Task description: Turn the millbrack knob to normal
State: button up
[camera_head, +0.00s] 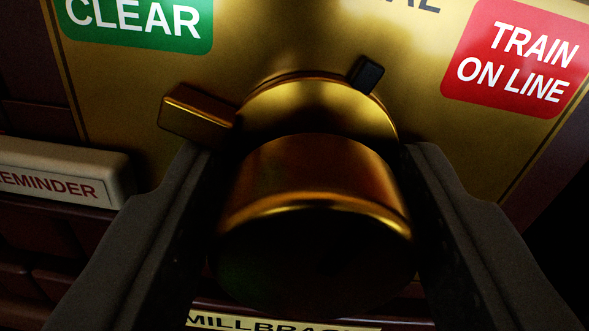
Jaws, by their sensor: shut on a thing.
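The brass millbrack knob (312,185) sits in the middle of the view, in front of a brass plate. My gripper (312,170) is shut on it, with one dark finger on each side. A brass block (198,114) juts out to the left at the knob's base, towards the green CLEAR label (140,22). A small black piece (366,74) stands at the upper right of the base, between the top middle and the red TRAIN ON LINE label (516,55). I cannot tell which one is the pointer. A label ending in AL is cut off at the top edge.
A pale block with red lettering, partly reading REMINDER (62,178), sits at the left near my left finger. A MILLBRACK nameplate (280,322) lies below the knob, partly hidden. The lower right is dark.

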jog(key=shift+r+n, duration=0.1)
jog(key=shift+n, duration=1.7)
jog(key=o, duration=1.7)
jog(key=shift+d, duration=0.1)
jog(key=shift+a, duration=0.2)
jog(key=shift+f, duration=0.25)
